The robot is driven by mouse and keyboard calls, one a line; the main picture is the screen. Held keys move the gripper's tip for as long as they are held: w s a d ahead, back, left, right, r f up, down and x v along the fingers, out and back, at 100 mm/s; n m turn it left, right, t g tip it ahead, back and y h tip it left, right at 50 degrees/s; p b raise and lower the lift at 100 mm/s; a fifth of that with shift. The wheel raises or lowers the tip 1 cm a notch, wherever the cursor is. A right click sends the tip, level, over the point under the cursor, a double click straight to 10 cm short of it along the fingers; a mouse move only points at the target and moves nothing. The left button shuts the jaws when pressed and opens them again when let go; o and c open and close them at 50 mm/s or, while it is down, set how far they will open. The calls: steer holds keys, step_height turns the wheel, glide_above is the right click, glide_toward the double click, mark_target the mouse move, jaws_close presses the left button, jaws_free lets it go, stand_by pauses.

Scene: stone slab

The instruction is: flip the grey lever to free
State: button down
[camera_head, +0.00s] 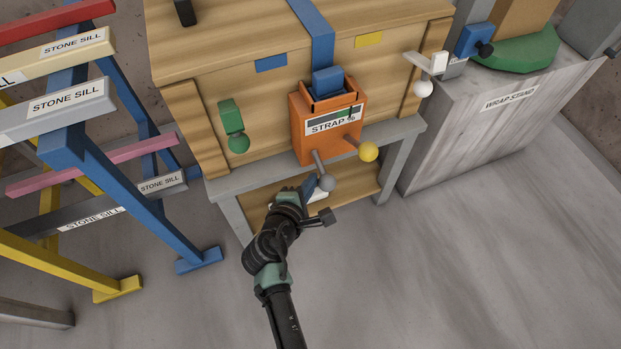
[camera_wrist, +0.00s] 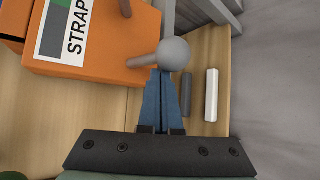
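The grey lever, a short rod with a ball knob (camera_head: 326,183), sticks out from the lower front of the orange box labelled STRAP (camera_head: 330,125), tilted downward. In the wrist view its ball (camera_wrist: 174,54) is just beyond my fingertips, and its rod runs left to the orange box (camera_wrist: 95,75). My gripper (camera_head: 309,187) is beside the knob, on its left in the head view. Its blue fingers (camera_wrist: 163,88) lie together, shut, with nothing seen between them. I cannot tell whether the tips touch the ball.
A yellow-knobbed lever (camera_head: 368,151) is on the same box, right of the grey one. A green lever (camera_head: 238,140) and white lever (camera_head: 424,88) flank it on the wooden crate (camera_head: 200,125). Coloured racks (camera_head: 75,130) stand left; the wrap stand (camera_head: 480,120) is right. Front floor is clear.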

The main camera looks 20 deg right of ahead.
mark_target(319, 168)
steer(key=shift+d+r+n+g+p, duration=0.25)
steer(key=shift+r+g+p, duration=0.5)
steer(key=shift+p, duration=1.6)
steer(key=shift+a+r+n+g+p, duration=0.1)
steer(key=shift+r+n+g+p, duration=0.5)
steer(key=shift+p, duration=1.15)
steer(key=shift+w+a+r+p, duration=0.1)
steer(key=shift+w+r+p, duration=0.2)
steer(key=shift+p, duration=0.65)
steer(key=shift+r, duration=0.15)
steer(key=shift+r+p, duration=0.65)
steer(key=shift+p, duration=0.2)
